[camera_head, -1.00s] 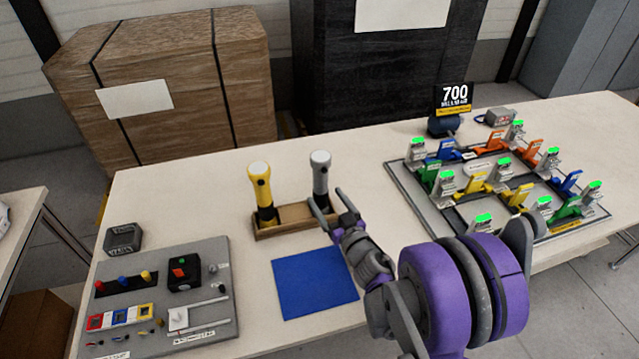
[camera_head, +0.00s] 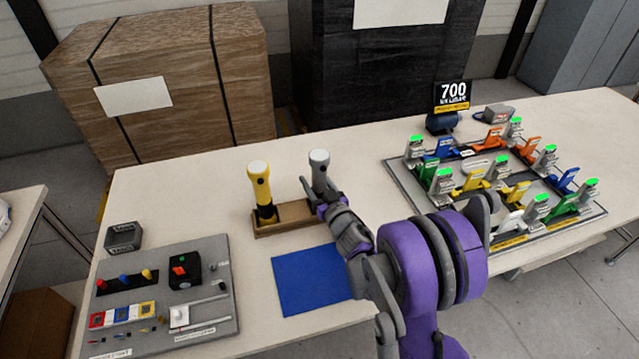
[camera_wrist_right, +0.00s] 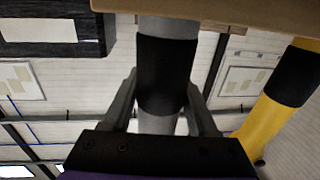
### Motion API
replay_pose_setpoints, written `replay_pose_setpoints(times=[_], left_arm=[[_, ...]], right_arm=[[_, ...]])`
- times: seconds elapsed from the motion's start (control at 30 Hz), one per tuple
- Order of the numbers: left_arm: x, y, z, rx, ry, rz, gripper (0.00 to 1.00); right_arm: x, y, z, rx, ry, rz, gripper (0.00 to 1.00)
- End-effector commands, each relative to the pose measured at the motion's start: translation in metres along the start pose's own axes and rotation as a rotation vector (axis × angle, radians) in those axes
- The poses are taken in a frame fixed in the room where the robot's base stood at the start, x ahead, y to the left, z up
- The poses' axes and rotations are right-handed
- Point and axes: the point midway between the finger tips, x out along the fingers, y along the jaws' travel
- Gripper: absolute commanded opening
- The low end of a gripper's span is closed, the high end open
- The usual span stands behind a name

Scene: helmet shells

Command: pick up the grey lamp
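The grey lamp (camera_head: 319,162) stands upright at the right end of a wooden holder (camera_head: 290,227). Its grey head is up and its lower part is hidden by my right gripper. In the right wrist view the lamp's black grip (camera_wrist_right: 167,75) lies between the two fingers, and the picture is upside down. My right gripper (camera_head: 318,188) is around the lamp, with one finger on each side. The fingers look open and very close to the grip; firm contact does not show. My left gripper is in neither view.
A yellow lamp (camera_head: 260,190) stands in the left end of the holder, close by. A blue mat (camera_head: 305,285) lies in front. A grey control panel (camera_head: 215,325) is at the left, and a board (camera_head: 400,185) with several coloured clamps is at the right.

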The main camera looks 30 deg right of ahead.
Motion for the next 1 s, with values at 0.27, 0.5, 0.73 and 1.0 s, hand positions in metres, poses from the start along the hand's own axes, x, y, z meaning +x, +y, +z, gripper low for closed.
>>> replay_pose_setpoints(times=[0.27, 0.5, 0.73, 1.0], left_arm=[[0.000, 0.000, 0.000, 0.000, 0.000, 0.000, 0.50], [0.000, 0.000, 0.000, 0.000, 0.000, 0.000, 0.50], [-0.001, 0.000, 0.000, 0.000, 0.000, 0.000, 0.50], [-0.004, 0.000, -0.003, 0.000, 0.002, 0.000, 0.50]], right_arm=[[0.000, 0.000, 0.000, 0.000, 0.000, 0.000, 0.06], [0.000, 0.000, 0.000, 0.000, 0.000, 0.000, 0.00], [0.000, 0.000, -0.004, 0.000, 0.000, 0.000, 0.00], [0.000, 0.000, -0.036, 0.000, 0.001, 0.000, 0.00]])
